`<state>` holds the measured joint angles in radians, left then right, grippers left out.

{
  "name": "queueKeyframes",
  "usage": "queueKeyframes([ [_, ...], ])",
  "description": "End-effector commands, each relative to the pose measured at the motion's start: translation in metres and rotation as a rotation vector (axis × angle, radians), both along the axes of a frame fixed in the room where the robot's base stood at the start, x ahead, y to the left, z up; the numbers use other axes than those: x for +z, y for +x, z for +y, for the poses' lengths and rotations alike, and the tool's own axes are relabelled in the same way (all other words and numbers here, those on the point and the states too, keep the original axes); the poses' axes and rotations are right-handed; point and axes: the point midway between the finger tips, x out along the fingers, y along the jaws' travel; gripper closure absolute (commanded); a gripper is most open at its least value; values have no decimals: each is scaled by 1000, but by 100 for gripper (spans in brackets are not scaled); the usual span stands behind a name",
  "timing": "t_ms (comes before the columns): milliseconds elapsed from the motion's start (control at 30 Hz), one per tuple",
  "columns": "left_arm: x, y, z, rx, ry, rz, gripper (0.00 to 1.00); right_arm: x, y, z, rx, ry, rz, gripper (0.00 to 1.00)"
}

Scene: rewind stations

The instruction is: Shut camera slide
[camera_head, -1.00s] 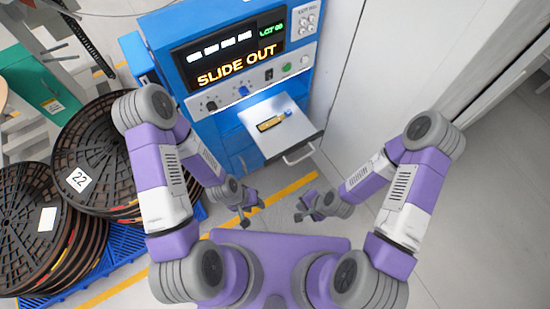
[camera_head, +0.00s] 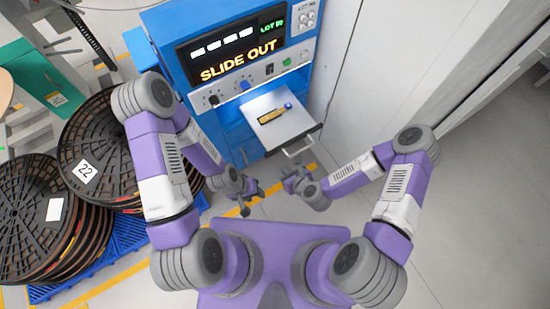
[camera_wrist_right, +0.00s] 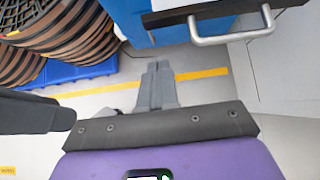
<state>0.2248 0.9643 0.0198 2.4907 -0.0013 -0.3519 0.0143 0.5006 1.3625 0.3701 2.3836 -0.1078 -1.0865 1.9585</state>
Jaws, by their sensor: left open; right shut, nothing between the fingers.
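The camera slide (camera_head: 268,107) is a light metal tray pulled out of the blue machine (camera_head: 226,88). A small brass-coloured piece (camera_head: 271,117) with a blue end lies on it. The slide's front handle (camera_head: 299,148) also shows at the top of the right wrist view (camera_wrist_right: 232,34). The display reads "SLIDE OUT". My right gripper (camera_head: 291,174) is shut and empty, just below and in front of the handle, apart from it in the wrist view, where its fingers (camera_wrist_right: 157,72) are together. My left gripper (camera_head: 251,198) is open and empty, lower left of the slide.
Stacks of dark reels (camera_head: 98,150) stand on a blue pallet (camera_head: 128,232) at the left. A pale cabinet wall (camera_head: 385,70) rises right of the machine. The floor (camera_head: 470,215) at the right is clear. A yellow line (camera_head: 128,263) crosses the floor.

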Motion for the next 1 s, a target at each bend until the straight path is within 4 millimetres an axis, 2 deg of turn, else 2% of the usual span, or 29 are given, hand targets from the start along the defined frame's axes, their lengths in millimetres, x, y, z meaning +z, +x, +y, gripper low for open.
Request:
queueKeyframes([
  [100,-8,0,0,0,0,0,57,-21,16,13,4,-2,-3,100],
  [267,-15,0,0,0,0,0,57,-43,36,27,3,-3,-2,100],
  [400,-16,0,0,0,0,0,57,-40,54,40,5,-2,-4,100],
  [533,-17,0,0,0,0,0,57,-40,63,46,4,-2,-2,100],
  [1000,-17,0,0,0,0,0,57,-40,67,49,2,-2,-1,100],
])
